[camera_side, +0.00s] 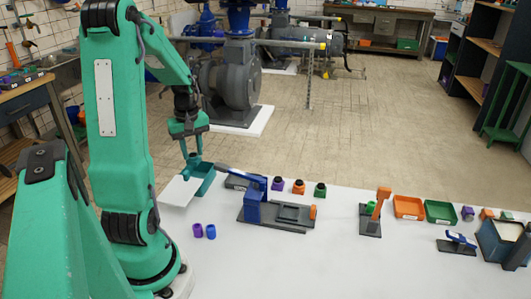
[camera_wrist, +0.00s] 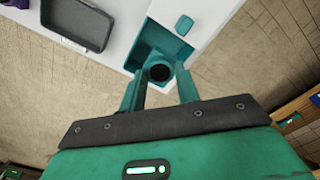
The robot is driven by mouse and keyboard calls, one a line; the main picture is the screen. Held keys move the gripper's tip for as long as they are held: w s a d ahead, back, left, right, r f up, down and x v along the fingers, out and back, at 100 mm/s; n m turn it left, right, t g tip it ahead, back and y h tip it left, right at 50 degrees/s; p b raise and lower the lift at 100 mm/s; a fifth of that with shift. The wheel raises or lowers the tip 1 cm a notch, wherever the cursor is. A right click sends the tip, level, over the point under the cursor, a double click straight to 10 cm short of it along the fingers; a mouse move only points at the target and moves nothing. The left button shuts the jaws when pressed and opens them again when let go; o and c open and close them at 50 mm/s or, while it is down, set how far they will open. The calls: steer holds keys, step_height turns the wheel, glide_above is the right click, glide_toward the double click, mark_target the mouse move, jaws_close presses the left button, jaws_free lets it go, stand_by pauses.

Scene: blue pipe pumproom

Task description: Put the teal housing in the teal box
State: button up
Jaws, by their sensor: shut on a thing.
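The teal housing (camera_side: 193,158) is between the fingers of my gripper (camera_side: 190,152) in the side view. In the wrist view the housing (camera_wrist: 160,73) shows as a dark round opening between the teal fingers of my gripper (camera_wrist: 160,88), which are shut on it. The teal box (camera_side: 208,176) is open-topped and stands at the left end of the white table. In the wrist view the teal box (camera_wrist: 146,51) lies behind and under the housing. The housing looks over the box; its exact height and any contact are hard to tell.
A white panel (camera_side: 180,191) adjoins the box; the wrist view shows a teal rounded patch (camera_wrist: 184,25) there. A grey tray (camera_wrist: 75,30) is close by. The front table is clear.

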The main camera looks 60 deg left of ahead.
mark_target(193, 155)
steer(key=shift+f, duration=3.85)
steer(key=shift+f, duration=0.15)
steer(key=o, duration=0.9)
steer(key=shift+r, duration=0.2)
step_height(193, 155, up, 12)
